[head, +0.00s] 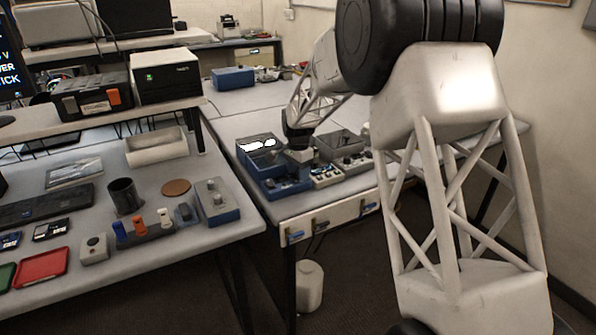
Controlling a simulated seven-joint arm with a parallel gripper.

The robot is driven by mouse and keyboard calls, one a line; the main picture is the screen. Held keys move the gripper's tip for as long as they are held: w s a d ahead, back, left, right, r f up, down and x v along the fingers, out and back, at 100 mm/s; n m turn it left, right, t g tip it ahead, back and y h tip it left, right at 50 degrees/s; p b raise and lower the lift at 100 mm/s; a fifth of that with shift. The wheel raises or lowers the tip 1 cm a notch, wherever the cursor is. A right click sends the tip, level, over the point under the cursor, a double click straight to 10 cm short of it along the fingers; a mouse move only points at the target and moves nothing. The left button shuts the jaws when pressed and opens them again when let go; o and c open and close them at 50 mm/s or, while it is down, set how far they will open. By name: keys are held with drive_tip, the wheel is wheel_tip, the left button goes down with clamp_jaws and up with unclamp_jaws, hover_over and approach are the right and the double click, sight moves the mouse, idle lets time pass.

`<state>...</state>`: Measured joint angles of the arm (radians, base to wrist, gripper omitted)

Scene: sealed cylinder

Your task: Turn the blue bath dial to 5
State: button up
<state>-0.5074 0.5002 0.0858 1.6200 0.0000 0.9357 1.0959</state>
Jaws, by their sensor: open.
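My gripper (301,157) is at the end of my white lattice arm, low over the right-hand bench among several small devices. It appears open, with nothing visible held in it. A blue box-shaped unit with a dark, shiny top (261,152) stands just left of my gripper; it may be the bath. A lower blue unit (285,188) with dark parts sits in front, just below my gripper. No dial or number can be made out on either unit, and my gripper hides part of this area. I cannot tell whether my gripper touches anything.
A white-topped control unit (326,178) and a grey-lidded unit (340,143) crowd the right side. The left bench holds a dark cup (124,197), a knobbed box (213,203) and a red tray (41,267). A gap separates the benches.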

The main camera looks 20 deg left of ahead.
drive_tip(key=c, duration=0.9)
drive_tip(key=shift+c, duration=0.2)
